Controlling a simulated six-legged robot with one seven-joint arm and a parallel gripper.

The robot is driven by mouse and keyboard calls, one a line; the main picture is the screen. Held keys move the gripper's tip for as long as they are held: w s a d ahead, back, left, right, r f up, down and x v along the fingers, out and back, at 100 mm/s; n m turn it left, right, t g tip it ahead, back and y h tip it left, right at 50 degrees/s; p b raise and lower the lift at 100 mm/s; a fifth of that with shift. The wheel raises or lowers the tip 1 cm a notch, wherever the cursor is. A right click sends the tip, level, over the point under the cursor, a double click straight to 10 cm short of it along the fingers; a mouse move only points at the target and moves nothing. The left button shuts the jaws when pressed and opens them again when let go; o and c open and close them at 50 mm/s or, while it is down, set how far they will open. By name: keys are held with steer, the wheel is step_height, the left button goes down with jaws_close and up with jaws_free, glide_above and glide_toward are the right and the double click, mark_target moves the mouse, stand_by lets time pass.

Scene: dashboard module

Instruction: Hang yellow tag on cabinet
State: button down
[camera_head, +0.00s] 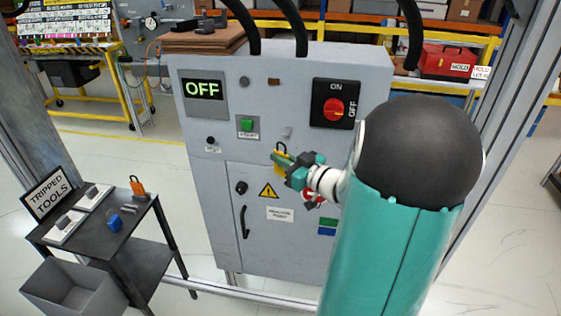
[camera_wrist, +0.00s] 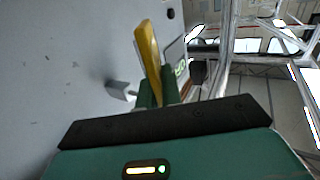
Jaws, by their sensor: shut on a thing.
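The grey cabinet (camera_head: 222,140) stands upright in front of me, with a lit OFF display and a red rotary switch (camera_head: 336,110) beside ON and OFF labels. My gripper (camera_head: 282,158) is at the cabinet's front, below the green button. It is shut on the yellow tag (camera_wrist: 149,50). In the wrist view the tag stands edge-on, rising from between the green fingertips (camera_wrist: 157,95). A small grey peg (camera_wrist: 118,88) sticks out of the cabinet face to the left of the tag, with a gap visible between them. In the head view the tag is small and partly hidden by the gripper.
A black cart (camera_head: 150,222) at left carries a TRIPPED TOOLS sign (camera_head: 46,193), an orange tag (camera_head: 138,187) and a blue padlock (camera_head: 114,222). A grey bin (camera_head: 75,290) sits in front of it. Metal posts stand on both sides.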

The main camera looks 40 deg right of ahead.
steer(key=shift+w+d+f, duration=0.3)
steer(key=shift+w+d, duration=0.35)
steer(key=shift+d, duration=0.25)
steer(key=shift+w+d+f, duration=0.3)
steer(key=shift+w+d, duration=0.35)
steer(key=shift+d, duration=0.2)
steer(key=c, duration=1.5)
jaws_free()
steer(key=s+d, duration=0.1)
steer(key=s, duration=1.2)
steer(key=shift+s+d, duration=0.35)
steer(key=shift+d, duration=0.05)
